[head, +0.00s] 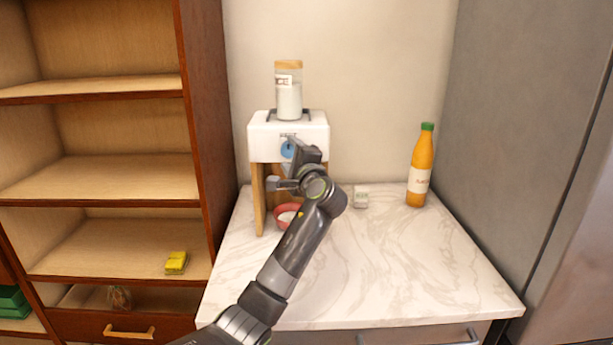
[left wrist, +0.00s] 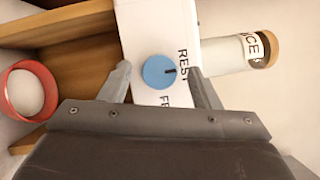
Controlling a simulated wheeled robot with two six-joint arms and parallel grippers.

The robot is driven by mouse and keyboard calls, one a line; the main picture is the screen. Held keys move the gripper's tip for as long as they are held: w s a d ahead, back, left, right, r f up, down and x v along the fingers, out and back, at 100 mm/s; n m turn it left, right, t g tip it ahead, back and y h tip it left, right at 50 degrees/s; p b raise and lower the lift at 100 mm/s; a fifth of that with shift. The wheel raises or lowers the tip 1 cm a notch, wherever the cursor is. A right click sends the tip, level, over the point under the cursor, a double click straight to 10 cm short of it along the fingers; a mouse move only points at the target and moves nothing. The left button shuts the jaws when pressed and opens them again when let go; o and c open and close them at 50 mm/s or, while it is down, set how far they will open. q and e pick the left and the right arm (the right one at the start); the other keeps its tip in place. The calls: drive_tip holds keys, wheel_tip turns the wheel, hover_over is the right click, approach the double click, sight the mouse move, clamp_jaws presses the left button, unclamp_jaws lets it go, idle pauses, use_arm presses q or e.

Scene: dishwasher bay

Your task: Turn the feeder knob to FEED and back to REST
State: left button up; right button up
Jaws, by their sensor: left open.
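The blue feeder knob (head: 287,149) is on the front of the white feeder (head: 262,143). In the left wrist view the knob (left wrist: 156,73) shows whole, its dark mark pointing to the REST label (left wrist: 183,65). The other label shows only as "FE" (left wrist: 165,101); the rest is hidden by my gripper. My left gripper (head: 283,166) is open in front of the feeder. In the left wrist view its fingers (left wrist: 160,71) stand on either side of the knob, and I cannot tell whether they touch it. My right gripper is not in view.
A jar of white contents (head: 289,98) stands on the feeder. A red bowl (head: 284,212) with something white in it sits below. An orange bottle (head: 418,170) and a small white object (head: 361,196) stand on the marble counter (head: 420,265), whose right part is clear.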

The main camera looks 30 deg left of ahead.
use_arm(q)
drive_tip(key=b+v, duration=0.3)
drive_tip(key=v, duration=1.3)
drive_tip(key=shift+b, duration=0.3)
drive_tip(key=shift+f, duration=0.15)
